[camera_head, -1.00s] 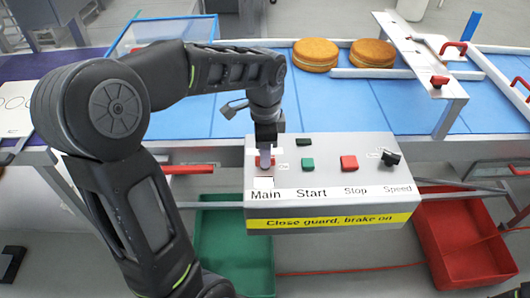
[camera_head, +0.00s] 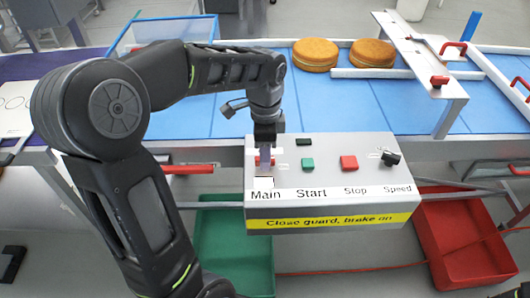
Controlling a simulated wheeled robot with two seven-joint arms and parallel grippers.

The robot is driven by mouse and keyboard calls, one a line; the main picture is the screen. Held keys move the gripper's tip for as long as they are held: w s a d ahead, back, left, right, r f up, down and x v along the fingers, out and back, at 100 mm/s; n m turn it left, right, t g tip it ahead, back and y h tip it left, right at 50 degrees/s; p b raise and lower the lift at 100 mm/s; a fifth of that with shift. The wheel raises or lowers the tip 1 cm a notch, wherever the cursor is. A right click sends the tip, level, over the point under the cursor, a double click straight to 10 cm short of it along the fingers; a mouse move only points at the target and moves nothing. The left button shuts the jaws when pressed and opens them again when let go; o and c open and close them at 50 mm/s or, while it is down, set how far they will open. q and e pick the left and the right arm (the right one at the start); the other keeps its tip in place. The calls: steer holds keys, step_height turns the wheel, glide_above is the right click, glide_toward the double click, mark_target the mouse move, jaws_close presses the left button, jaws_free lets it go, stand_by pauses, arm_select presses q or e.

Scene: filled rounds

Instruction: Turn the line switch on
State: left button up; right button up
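The grey control box (camera_head: 325,213) stands in front of the conveyor. It bears a red switch (camera_head: 258,161) above the label "Main", a green Start button (camera_head: 308,164), a red Stop button (camera_head: 349,163) and a black Speed knob (camera_head: 390,158). My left gripper (camera_head: 266,162) points down at the Main switch, with its fingertips at or just beside it and covering part of it. I cannot tell whether it touches the switch or how far its fingers are apart. My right gripper is not in view.
The blue conveyor belt (camera_head: 300,105) runs behind the box with two round filled cakes (camera_head: 315,55) on it. A white guard frame (camera_head: 420,60) with red handles spans the belt at right. A green bin (camera_head: 232,245) and a red bin (camera_head: 465,245) stand below.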

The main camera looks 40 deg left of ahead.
arm_select(q)
steer(key=shift+r+b, duration=0.35)
steer(key=shift+r, duration=3.6)
